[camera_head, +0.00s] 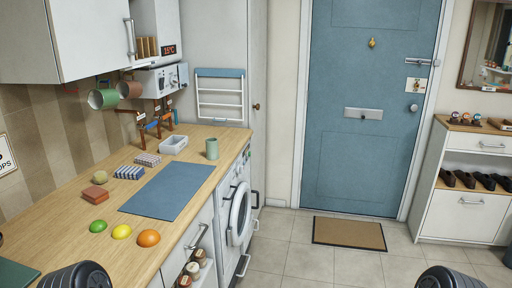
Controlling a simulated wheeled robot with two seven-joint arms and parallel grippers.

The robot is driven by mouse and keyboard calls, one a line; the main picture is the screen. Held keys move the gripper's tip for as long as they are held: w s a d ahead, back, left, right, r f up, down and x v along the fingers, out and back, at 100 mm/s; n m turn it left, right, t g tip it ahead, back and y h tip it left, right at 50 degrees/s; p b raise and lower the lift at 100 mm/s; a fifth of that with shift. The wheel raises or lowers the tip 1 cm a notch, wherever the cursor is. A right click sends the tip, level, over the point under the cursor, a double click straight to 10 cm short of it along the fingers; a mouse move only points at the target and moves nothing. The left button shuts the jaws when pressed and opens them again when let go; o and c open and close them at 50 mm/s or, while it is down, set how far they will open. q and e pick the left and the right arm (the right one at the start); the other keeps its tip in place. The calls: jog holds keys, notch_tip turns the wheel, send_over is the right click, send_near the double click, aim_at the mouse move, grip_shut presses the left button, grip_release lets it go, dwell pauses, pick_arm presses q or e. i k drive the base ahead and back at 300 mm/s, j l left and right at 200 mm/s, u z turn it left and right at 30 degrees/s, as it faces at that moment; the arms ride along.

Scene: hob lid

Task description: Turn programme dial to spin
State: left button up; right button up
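The white washing machine (239,212) stands under the right end of the wooden worktop, seen at a steep angle. Its round door (239,214) is closed. Its control panel (241,172) is a narrow strip above the door, just under the worktop edge. The programme dial is too small and too slanted there for me to make out its setting. Dark rounded parts of my own arms show at the bottom left and bottom right. Neither gripper's fingers are in view, and nothing of mine is near the machine.
A shelf with jars (190,270) sits open left of the machine. The tiled floor (300,255) before the doormat (349,233) is clear.

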aim_at(239, 169)
jog(key=i+j+u, duration=0.1)
jog(key=i+l+u, duration=0.1)
jog(key=i+l, duration=0.6)
jog(key=l, duration=0.2)
jog(key=i+l+u, duration=0.15)
jog(key=i+l, duration=0.2)
jog(key=l, duration=0.15)
jog(key=i+l+u, duration=0.1)
jog(key=i+l, duration=0.25)
jog(key=l, duration=0.15)
jog(key=i+l, duration=0.3)
jog(key=l, duration=0.25)
jog(key=i+l+u, duration=0.15)
jog(key=i+l, duration=0.15)
jog(key=l, duration=0.2)
jog(key=i+l, duration=0.3)
jog(key=l, duration=0.3)
jog(key=i+l+u, duration=0.15)
jog(key=l, duration=0.4)
jog(key=i, duration=0.1)
